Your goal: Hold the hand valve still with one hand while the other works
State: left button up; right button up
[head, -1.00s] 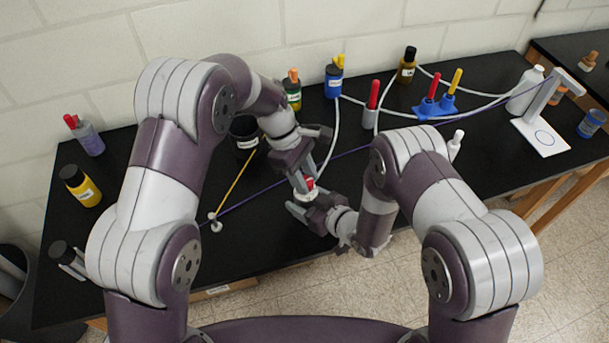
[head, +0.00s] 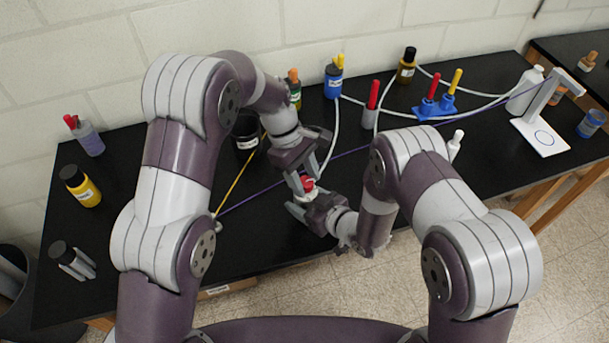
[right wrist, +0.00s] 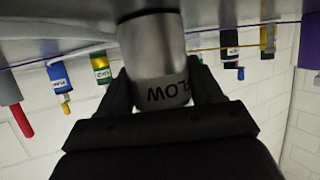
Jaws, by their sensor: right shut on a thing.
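The hand valve shows as a silver cylinder (right wrist: 153,60) with dark lettering reading "LOW", upside down, in the right wrist view. Its red knob (head: 308,184) shows in the head view near the table's front edge. My right gripper (head: 305,208) is shut on the valve body, with one dark finger on each side of it in the right wrist view. My left gripper (head: 311,180) is over the valve from above. Its fingers are apart, one on each side of the red knob; the exact contact is too small to tell.
A purple line (head: 350,152) and a yellow line (head: 240,180) cross the black table (head: 275,235). Bottles, a blue holder (head: 436,108) with red and yellow handles, and pale tubing stand behind. A white stand (head: 540,137) is at right. The front middle is clear.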

pick_arm(q)
jog(key=shift+o, duration=1.4)
jog(key=shift+r, duration=0.1)
jog(key=r+m+y, duration=0.1)
jog(key=r+m+t+y, duration=0.1)
jog(key=shift+w+a+r+m+t, duration=0.1)
jog(key=shift+a+r+m+t, duration=0.05)
jog(key=shift+a+m+t, duration=0.2)
jog(key=s+d+r+m+t+y, duration=0.2)
jog(key=s+r+m+t, duration=0.35)
jog(key=r, duration=0.25)
jog(key=shift+m, duration=0.4)
jog(key=x, duration=1.1)
jog(key=shift+w+a+f, duration=0.25)
jog(key=shift+w, duration=0.05)
jog(key=c, duration=1.1)
